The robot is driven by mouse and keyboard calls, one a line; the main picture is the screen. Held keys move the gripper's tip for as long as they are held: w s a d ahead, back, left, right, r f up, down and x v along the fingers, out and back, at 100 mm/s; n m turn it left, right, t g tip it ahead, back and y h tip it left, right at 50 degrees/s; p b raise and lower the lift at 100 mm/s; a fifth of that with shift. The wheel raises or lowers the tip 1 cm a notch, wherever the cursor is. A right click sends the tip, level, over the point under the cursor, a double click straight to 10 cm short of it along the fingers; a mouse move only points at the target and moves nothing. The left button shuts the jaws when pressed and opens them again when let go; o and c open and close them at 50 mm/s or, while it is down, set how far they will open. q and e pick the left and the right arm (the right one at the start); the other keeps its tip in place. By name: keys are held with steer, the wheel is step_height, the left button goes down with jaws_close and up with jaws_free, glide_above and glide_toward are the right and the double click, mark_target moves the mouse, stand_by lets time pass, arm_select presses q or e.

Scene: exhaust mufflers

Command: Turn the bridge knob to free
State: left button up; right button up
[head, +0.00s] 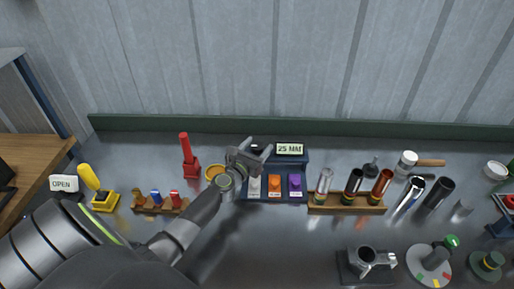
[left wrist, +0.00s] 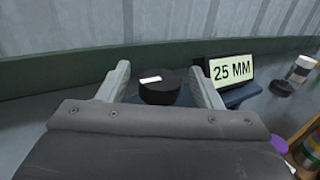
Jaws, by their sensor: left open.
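The black round knob (left wrist: 160,88) with a white mark on its top sits on the dark blue unit (left wrist: 236,98), left of the 25 MM display (left wrist: 231,69). In the head view the display (head: 290,149) is clear, but my left gripper (head: 253,153) covers most of the knob. The left gripper is open, with its fingers (left wrist: 160,76) on either side of the knob in the left wrist view. I cannot tell whether they touch it. The knob's white mark points roughly sideways. My right gripper is not in view.
White, orange and purple switches (head: 275,184) line the front of the blue unit. A wooden rack of tubes (head: 345,203) stands to the right, and a red lever (head: 188,157) and yellow ring (head: 215,172) to the left. A green rail (head: 200,123) runs behind.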

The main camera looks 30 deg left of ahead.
arm_select(q)
steer(key=c, duration=1)
